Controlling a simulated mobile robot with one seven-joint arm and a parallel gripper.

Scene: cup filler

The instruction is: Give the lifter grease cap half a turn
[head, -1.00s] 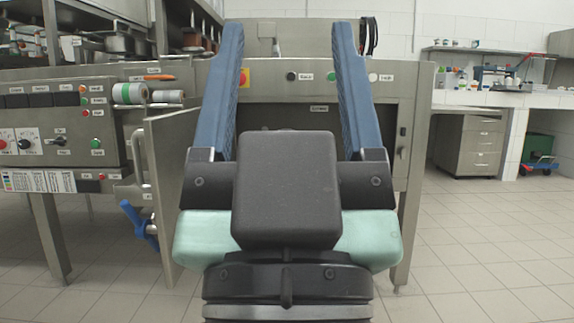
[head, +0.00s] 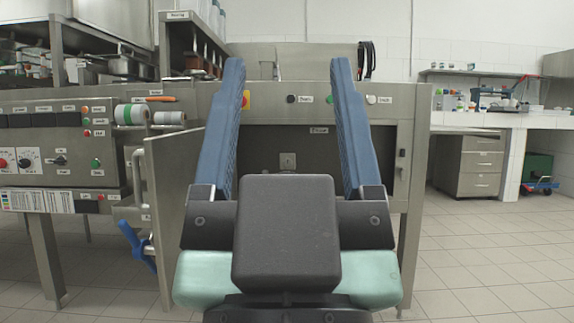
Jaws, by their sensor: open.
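My gripper (head: 287,130) fills the middle of the head view. Its two long blue fingers are wide apart with nothing between them, pointing at the steel machine ahead. Between the fingers I see an open compartment (head: 268,142) in the machine's front, with its door (head: 177,205) swung open at the left. Inside, low in the compartment, a small pale squarish fitting (head: 288,161) shows just above my gripper's dark body. I cannot tell whether it is the lifter grease cap. My gripper hides the lower part of the compartment.
A control panel (head: 58,150) with knobs and buttons stands at the left. A blue-handled valve (head: 136,243) sits low beside the open door. Buttons line the machine's top edge. A drawer cabinet (head: 468,166) is at the back right.

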